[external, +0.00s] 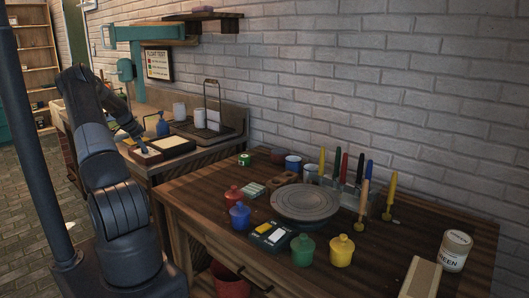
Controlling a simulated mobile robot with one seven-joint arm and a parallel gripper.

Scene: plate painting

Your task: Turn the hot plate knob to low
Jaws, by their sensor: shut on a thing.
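My arm reaches over the far counter at the left, and my gripper (142,146) points down at a small brown box-like item (147,157). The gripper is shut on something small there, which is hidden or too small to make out. Beside it lies a flat dark item with a pale top (174,145). I cannot tell whether either of these is the hot plate. No knob, and so no knob setting, can be made out in this view.
A blue bottle (163,126), pale cups (180,111) and a wire-handled rack (211,118) stand close by on the counter. The nearer wooden table (190,208) holds a round turntable (305,201), coloured pots and upright tools. A teal shelf arm (150,32) hangs above.

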